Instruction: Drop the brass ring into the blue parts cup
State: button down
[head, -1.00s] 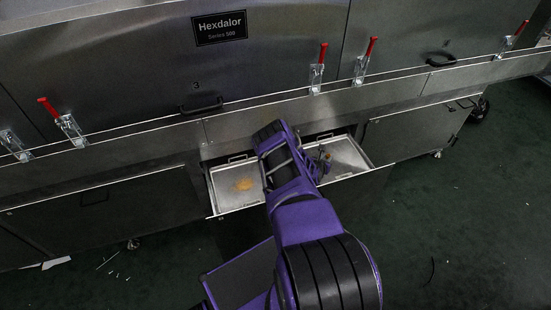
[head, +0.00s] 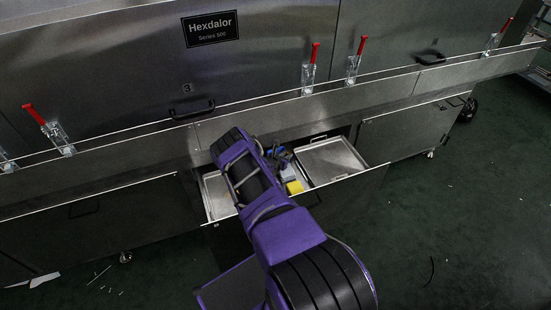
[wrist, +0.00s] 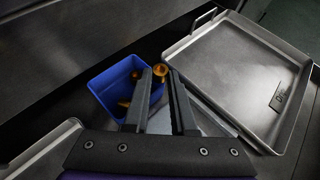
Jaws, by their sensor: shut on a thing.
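My gripper (wrist: 160,82) is shut on the brass ring (wrist: 160,71), which shows between its fingertips in the wrist view. The blue parts cup (wrist: 108,82) stands just left of the fingers, its right side partly hidden by the left finger. The ring appears just to the right of the cup's rim in that view; its height over the cup cannot be told. Other brass-coloured pieces (wrist: 124,103) show inside the cup. In the head view a bit of blue (head: 275,151) shows beside my arm, but my arm hides most of the gripper, and the ring cannot be made out.
An open drawer (head: 352,179) holds a metal tray (head: 333,160) at right and another tray (head: 216,197) at left, partly behind my arm. A yellow object (head: 294,187) sits near the drawer's front. The dryer's steel front (head: 270,119) rises behind the drawer.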

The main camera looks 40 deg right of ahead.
jog(key=w+a+b, duration=0.1)
jog(key=w+a+f, duration=0.1)
jog(key=w+a, duration=0.1)
jog(key=shift+w+b, duration=0.2)
jog(key=shift+b, duration=0.15)
jog(key=shift+f, duration=0.2)
jog(key=shift+f, duration=0.15)
jog(key=shift+f, duration=0.55)
